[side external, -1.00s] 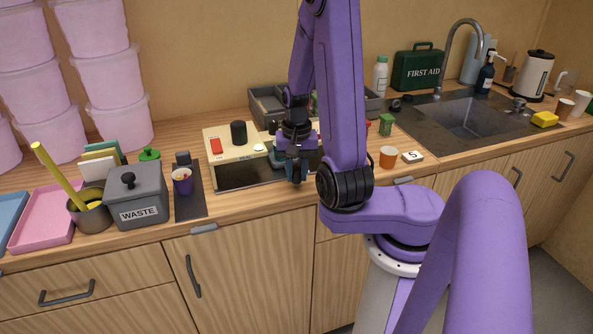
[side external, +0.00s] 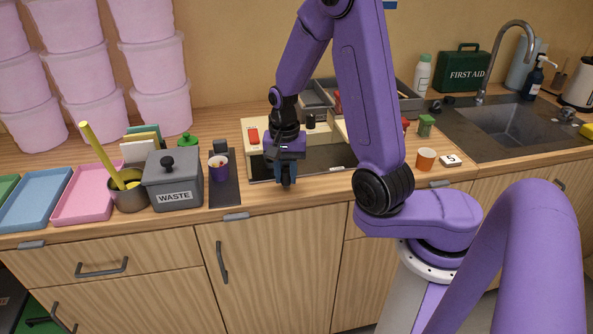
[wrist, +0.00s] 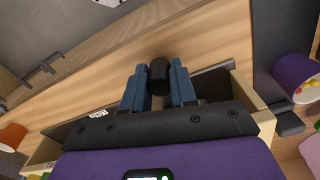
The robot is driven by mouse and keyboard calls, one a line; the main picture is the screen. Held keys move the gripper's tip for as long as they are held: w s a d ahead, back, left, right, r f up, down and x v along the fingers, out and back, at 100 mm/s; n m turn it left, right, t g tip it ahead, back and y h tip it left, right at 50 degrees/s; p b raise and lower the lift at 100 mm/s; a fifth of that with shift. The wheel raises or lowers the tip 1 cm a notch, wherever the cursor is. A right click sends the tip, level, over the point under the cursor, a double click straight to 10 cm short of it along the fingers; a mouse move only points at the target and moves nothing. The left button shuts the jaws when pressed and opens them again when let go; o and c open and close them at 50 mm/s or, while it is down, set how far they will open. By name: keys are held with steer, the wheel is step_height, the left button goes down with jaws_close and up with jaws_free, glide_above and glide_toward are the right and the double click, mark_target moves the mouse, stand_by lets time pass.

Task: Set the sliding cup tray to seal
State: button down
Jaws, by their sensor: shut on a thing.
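The cream sealing machine (side external: 253,162) stands on the counter with a red switch on top and a dark recess in front. In the wrist view a small black cylindrical knob (wrist: 159,76) sits between my blue fingers. My gripper (side external: 286,178) is shut on this knob at the machine's front, toward its left end; it also shows in the wrist view (wrist: 158,92). I take the knob to be the sliding cup tray's handle; the tray itself is mostly hidden. A small white label (wrist: 98,113) is unreadable. A purple cup (side external: 219,170) with sweets stands left on a dark mat.
A grey WASTE box (side external: 174,184) stands left of the mat. An orange cup (side external: 426,159) and a white block marked 5 (side external: 451,161) lie right of my arm. Grey bins (side external: 400,102) stand behind. The counter's front edge is close below my gripper.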

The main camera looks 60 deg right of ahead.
steer(key=shift+w+a, duration=0.15)
steer(key=shift+w, duration=0.1)
steer(key=c, duration=0.9)
jaws_free()
steer(key=shift+r, duration=0.1)
step_height(320, 180, up, 17)
steer(key=shift+r, duration=0.15)
